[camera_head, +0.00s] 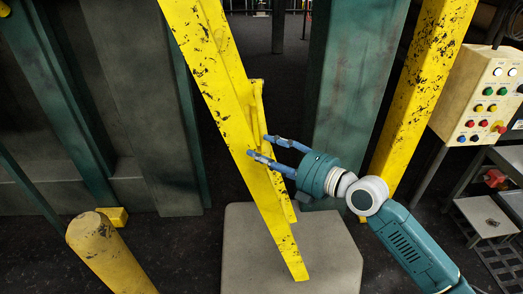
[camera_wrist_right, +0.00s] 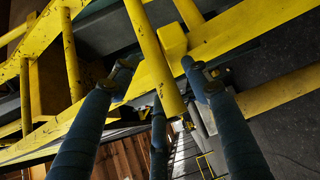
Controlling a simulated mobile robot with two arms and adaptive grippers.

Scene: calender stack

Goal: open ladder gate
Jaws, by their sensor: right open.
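The yellow, chipped-paint gate (camera_head: 222,110) shows as a slanted yellow frame in the middle of the head view, with a narrower upright piece behind its right side. My right gripper (camera_head: 259,146) is open, with its blue fingers pointing left at the gate's right edge. In the right wrist view, my open gripper (camera_wrist_right: 155,80) has a yellow round bar (camera_wrist_right: 154,50) between its fingers as seen from the wrist. A yellow block (camera_wrist_right: 173,40) sits beside that bar. I cannot tell whether the fingers touch the gate. My left gripper is not in view.
A yellow post (camera_head: 419,85) and a control box with coloured buttons (camera_head: 485,98) stand at the right. A yellow bollard (camera_head: 103,252) stands at the lower left. A green column (camera_head: 352,75) is behind my gripper. A grey platform (camera_head: 330,255) lies below.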

